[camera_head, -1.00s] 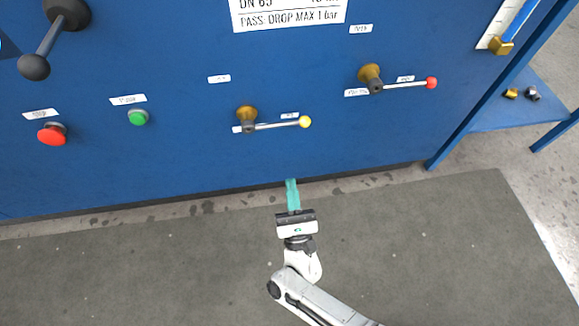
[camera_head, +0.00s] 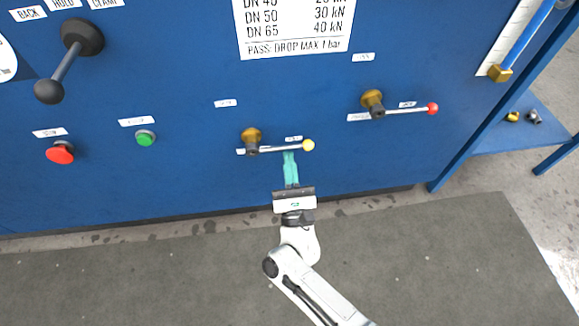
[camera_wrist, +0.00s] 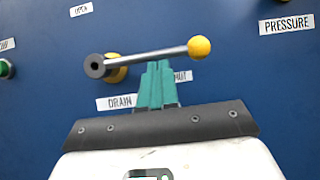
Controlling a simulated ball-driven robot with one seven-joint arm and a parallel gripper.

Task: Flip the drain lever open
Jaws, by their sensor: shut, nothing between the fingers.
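The drain lever (camera_head: 280,149) is a thin metal bar with a yellow ball at its right end and a brass valve stub at its left. It lies nearly level on the blue panel. In the wrist view the lever (camera_wrist: 150,58) crosses above a "DRAIN" label (camera_wrist: 117,102). My gripper (camera_head: 289,154) has its teal fingers together, pointing up at the panel. In the wrist view the fingertips (camera_wrist: 158,64) are at the bar's lower edge, left of the yellow ball. I cannot tell whether they touch it. Nothing is held.
A red-knobbed lever (camera_head: 405,111) is up and to the right, near a "PRESSURE" label (camera_wrist: 287,25). A green button (camera_head: 145,138), a red button (camera_head: 60,153) and a large black lever (camera_head: 68,65) are left. A blue shelf (camera_head: 515,125) is at the right.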

